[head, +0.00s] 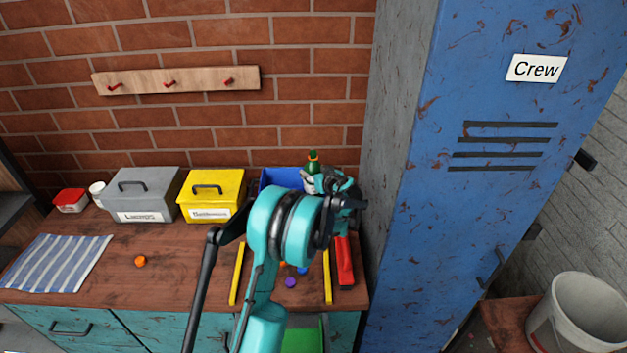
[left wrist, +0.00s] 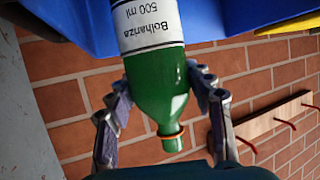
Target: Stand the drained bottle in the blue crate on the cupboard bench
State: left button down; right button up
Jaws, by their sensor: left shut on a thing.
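The green bottle (head: 313,157) stands about upright at the back of the bench, its neck showing above my left gripper (head: 320,182). In the left wrist view, which is upside down, the bottle (left wrist: 162,80) has a white label reading "Bolhanza 500 ml" and an orange ring at its mouth. My left gripper (left wrist: 165,98) is shut on its green shoulder, one finger on each side. The blue crate (head: 279,178) is by the wall, partly hidden by my arm; the crate (left wrist: 70,22) also shows behind the bottle. The bottle's base is hidden, so I cannot tell whether it touches the crate floor.
A yellow box (head: 212,193) and a grey box (head: 145,195) stand left of the crate. A red item (head: 344,262) and yellow strips (head: 237,274) lie nearer. A blue locker (head: 490,200) rises close on the right. A striped cloth (head: 58,262) lies at left.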

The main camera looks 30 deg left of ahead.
pick_arm(q)
jog(key=shift+f, duration=0.75)
jog(key=shift+f, duration=0.1)
jog(key=c, duration=0.6)
grip_release()
